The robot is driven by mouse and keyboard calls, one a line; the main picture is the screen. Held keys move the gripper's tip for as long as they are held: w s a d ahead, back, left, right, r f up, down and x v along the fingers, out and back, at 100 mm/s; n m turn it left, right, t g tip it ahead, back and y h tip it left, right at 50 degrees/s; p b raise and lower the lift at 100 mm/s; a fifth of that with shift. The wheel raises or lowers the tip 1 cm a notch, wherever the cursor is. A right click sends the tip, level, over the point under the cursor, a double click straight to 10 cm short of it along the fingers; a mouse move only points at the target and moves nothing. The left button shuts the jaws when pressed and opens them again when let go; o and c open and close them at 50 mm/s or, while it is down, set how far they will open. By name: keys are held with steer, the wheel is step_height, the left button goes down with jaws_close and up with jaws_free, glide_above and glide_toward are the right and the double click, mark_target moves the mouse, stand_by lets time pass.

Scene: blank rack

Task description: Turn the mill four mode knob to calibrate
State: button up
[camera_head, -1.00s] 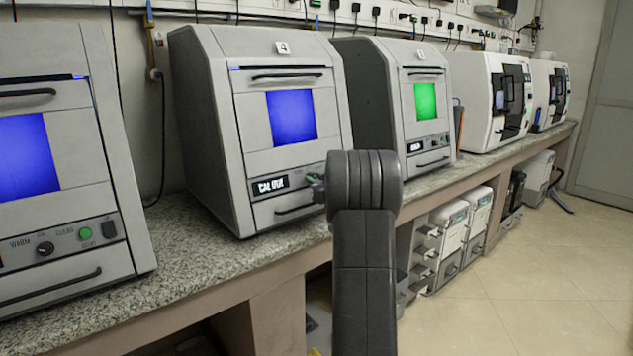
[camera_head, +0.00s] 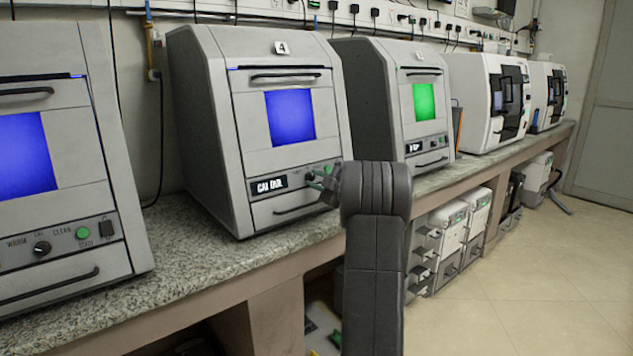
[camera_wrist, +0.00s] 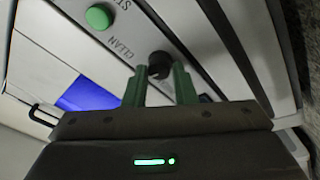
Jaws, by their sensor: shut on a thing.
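Mill four (camera_head: 240,150) is a grey cabinet with a "4" label, a blue-lit window and a small display (camera_head: 269,185) that seems to read "CAL DUE". Its mode knob (camera_wrist: 160,60) is small and black; in the wrist view it sits between the tips of my green fingers. My gripper (camera_wrist: 159,74) is shut on the knob at the mill's front panel. In the head view my gripper (camera_head: 322,180) and arm cover the panel's right part. The knob's pointer cannot be made out.
A green button (camera_wrist: 99,16) lies beside the knob, with "CLEAN" lettering between. A drawer handle (camera_head: 296,208) runs below the panel. Similar mills stand close by, one with a blue window (camera_head: 25,155) and one with a green window (camera_head: 424,102). The floor (camera_head: 530,275) at right is clear.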

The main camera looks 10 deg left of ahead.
steer(key=shift+n, duration=0.6)
steer(key=o, duration=1)
steer(key=shift+d, duration=0.15)
steer(key=p+v, duration=0.1)
steer(key=v, duration=1.2)
steer(key=shift+d, duration=0.3)
steer(key=shift+a, duration=0.1)
steer(key=b+x, duration=0.1)
steer(key=x, duration=1.2)
steer(key=shift+a, duration=0.4)
steer(key=shift+d, duration=0.1)
